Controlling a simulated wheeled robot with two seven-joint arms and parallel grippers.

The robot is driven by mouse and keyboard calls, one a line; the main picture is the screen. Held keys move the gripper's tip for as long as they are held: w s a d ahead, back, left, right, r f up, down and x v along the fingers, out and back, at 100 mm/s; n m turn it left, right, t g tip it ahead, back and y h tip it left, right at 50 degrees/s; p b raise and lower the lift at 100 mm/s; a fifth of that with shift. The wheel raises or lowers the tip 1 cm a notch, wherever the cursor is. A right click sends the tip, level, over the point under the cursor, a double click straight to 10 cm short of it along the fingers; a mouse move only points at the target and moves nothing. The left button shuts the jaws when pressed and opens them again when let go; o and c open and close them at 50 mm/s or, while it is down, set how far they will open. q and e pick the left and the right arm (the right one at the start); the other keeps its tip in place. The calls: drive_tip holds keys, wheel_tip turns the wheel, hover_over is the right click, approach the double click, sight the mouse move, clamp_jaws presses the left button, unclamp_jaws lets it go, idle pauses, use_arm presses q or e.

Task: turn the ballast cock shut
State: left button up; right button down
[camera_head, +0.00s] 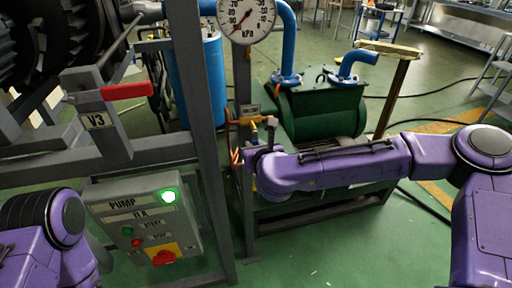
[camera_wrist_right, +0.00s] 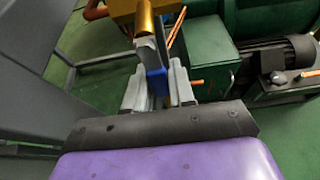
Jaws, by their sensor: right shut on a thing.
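The ballast cock shows as a small brass and yellow fitting (camera_head: 256,119) on the pipework in front of the green pump, in the head view. In the right wrist view its brass part (camera_wrist_right: 145,18) stands just beyond my fingers. My right gripper (camera_wrist_right: 157,88) is shut on the cock's handle, of which a blue piece (camera_wrist_right: 156,82) shows between the grey fingers. In the head view my purple right forearm and wrist hide most of the grip. The handle's exact angle is hard to tell. My left arm enters at bottom left; its gripper is out of view.
A green pump (camera_head: 322,108) with blue pipes stands behind my right wrist. A pressure gauge (camera_head: 245,18) hangs above on a grey post. The pump control box (camera_head: 148,222) has a lit green lamp. A red V3 lever (camera_head: 127,91) is at left.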

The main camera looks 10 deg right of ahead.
drive_tip(key=c, duration=1)
unclamp_jaws()
drive_tip(key=shift+c, duration=0.2)
drive_tip(key=shift+s, duration=0.1)
drive_tip(key=v, duration=1)
drive_tip(key=shift+s+r+b, duration=0.15)
drive_tip(key=shift+r+b, duration=0.05)
drive_tip(key=shift+b, duration=0.1)
